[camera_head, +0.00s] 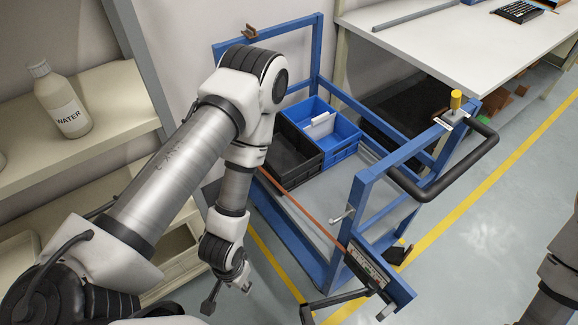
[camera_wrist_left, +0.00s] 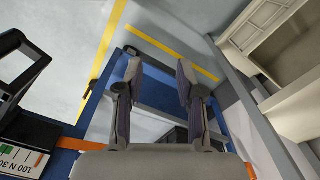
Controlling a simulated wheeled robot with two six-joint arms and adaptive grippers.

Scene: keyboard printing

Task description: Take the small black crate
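The small black crate (camera_head: 292,152) sits on the bed of the blue-framed cart (camera_head: 362,205) in the head view, beside a blue crate (camera_head: 345,130). My left arm hides part of its left side. My left gripper (camera_wrist_left: 160,78) is open in the left wrist view, its two fingers apart with nothing between them. In the head view my left arm hangs down by the near left side of the cart, with the hand low and apart from the crate. Part of my right arm shows at the right edge of the head view; its gripper is out of view.
The cart has a black handle (camera_head: 450,185) and an orange bar (camera_head: 300,207) along its near side. A shelf (camera_head: 95,115) with a white water bottle (camera_head: 62,105) stands left. A white table (camera_head: 440,45) stands behind. The floor at right is clear.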

